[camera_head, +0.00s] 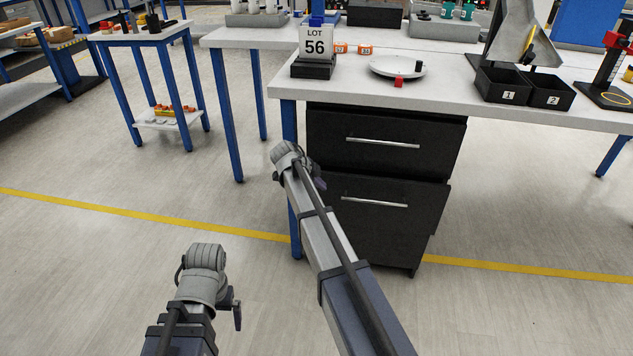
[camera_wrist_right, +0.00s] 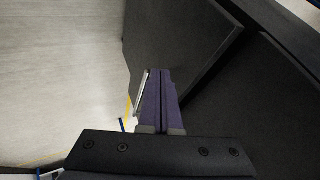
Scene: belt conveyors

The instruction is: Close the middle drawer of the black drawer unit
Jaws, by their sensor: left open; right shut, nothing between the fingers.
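The black drawer unit (camera_head: 365,240) stands under the white table. It shows an upper drawer front with a silver handle (camera_head: 383,143) and a second front below with another silver handle (camera_head: 375,202); my right arm covers part of its left side. In the right wrist view a dark drawer front (camera_wrist_right: 175,40) stands out in front of darker panels. My right gripper (camera_wrist_right: 162,95) is shut and empty, close to this front and a silver handle (camera_wrist_right: 140,92); contact cannot be told. My left gripper (camera_head: 205,262) is open, low at left, away from the unit; its fingertips are hard to make out.
The white tabletop (camera_head: 455,100) overhangs the unit and bears a LOT 56 sign (camera_head: 316,42), a white plate (camera_head: 397,68) and black bins (camera_head: 503,86). A blue table leg (camera_head: 289,120) stands left of the unit. The floor (camera_head: 90,270) at left is clear.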

